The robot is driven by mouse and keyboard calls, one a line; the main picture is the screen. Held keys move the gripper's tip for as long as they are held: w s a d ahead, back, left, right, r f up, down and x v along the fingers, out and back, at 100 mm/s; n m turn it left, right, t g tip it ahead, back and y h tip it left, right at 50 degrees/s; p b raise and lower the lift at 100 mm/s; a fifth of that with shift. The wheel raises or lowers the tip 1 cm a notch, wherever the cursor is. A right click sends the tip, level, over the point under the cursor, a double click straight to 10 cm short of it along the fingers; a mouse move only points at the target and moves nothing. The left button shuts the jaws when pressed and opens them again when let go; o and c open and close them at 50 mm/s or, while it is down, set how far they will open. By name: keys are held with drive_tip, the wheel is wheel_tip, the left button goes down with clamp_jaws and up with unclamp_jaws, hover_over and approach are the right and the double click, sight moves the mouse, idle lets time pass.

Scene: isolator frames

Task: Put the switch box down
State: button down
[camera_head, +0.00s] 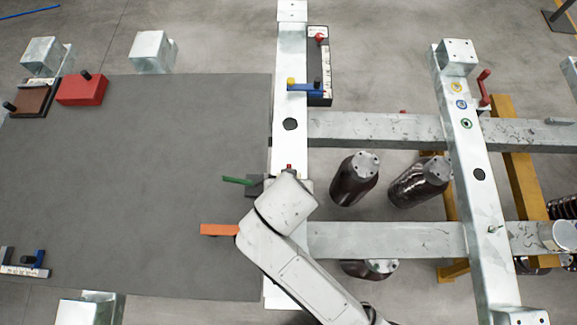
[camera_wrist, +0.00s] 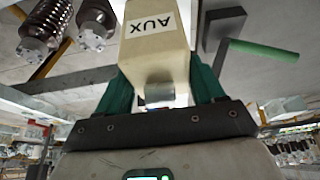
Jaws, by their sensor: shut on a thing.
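A cream box labelled AUX (camera_wrist: 157,38) is between the two green fingers of my gripper (camera_wrist: 162,88) in the wrist view. The label reads upside down there. The gripper is shut on this box, and its far end is cut off by the picture edge. The grey table top (camera_head: 130,190) lies to the left of my arm.
A dark block with a green handle (camera_head: 237,180) is close beside my gripper, also in the wrist view (camera_wrist: 262,50). Red (camera_head: 82,90) and brown (camera_head: 33,100) boxes sit at the table's far left corner. The table's middle is clear. A steel frame (camera_head: 380,130) with dark insulators stands right.

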drive_tip(key=shift+f, duration=0.1)
drive_tip(key=shift+c, duration=2.1)
unclamp_jaws()
drive_tip(key=shift+f, duration=0.1)
drive_tip(key=v, duration=1.2)
drive_tip(key=d+f+g, duration=0.2)
drive_tip(key=d+f, duration=0.3)
drive_tip(key=d, duration=1)
drive_tip(key=s+d+f+g, duration=0.1)
drive_tip(key=s+d+f, duration=0.3)
drive_tip(key=s+d, duration=0.5)
drive_tip(key=d, duration=0.3)
drive_tip(key=shift+s+d+f, duration=0.15)
drive_tip(key=shift+s+f, duration=0.05)
drive_tip(key=shift+f, duration=0.2)
